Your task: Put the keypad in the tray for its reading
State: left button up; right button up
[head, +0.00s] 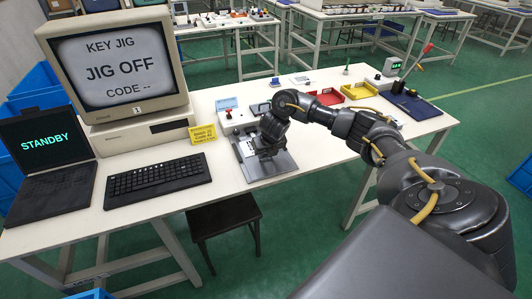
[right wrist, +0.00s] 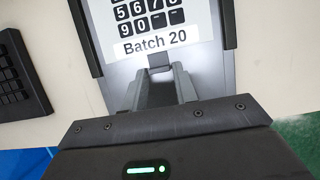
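A keypad film (right wrist: 133,45) with black number keys and a "Batch 20" label shows in the right wrist view, its upper part out of frame. It lies on a grey metal plate between dark side rails. In the head view the grey plate (head: 276,166) sits near the table's front edge, with the keypad mostly hidden by my right gripper (head: 262,150). My left gripper is out of view. I cannot tell which tray is meant.
A red tray (head: 327,97) and a yellow tray (head: 357,90) stand farther right. A monitor (head: 118,68) reads "JIG OFF", "CODE --". A laptop (head: 47,143) reads "STANDBY".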

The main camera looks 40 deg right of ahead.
jog(key=c, duration=0.6)
jog(key=shift+o, duration=0.2)
jog(key=shift+s, duration=0.2)
jog(key=shift+s+a+r+p, duration=0.1)
jog(key=shift+s+a+p, duration=0.1)
jog(key=shift+s+p, duration=0.3)
jog(key=shift+s+a+p, duration=0.2)
jog(key=shift+s+p, duration=0.25)
jog(key=shift+s, duration=0.05)
jog(key=shift+s+a+r+p, duration=0.15)
jog(key=shift+s+r+p, duration=0.4)
jog(key=shift+p, duration=0.4)
jog(key=s+r+p, duration=0.1)
jog(key=s+a+p, duration=0.1)
jog(key=p, duration=0.1)
jog(key=shift+s+r, duration=0.2)
jog(key=shift+r, duration=0.2)
jog(key=shift+s, duration=0.2)
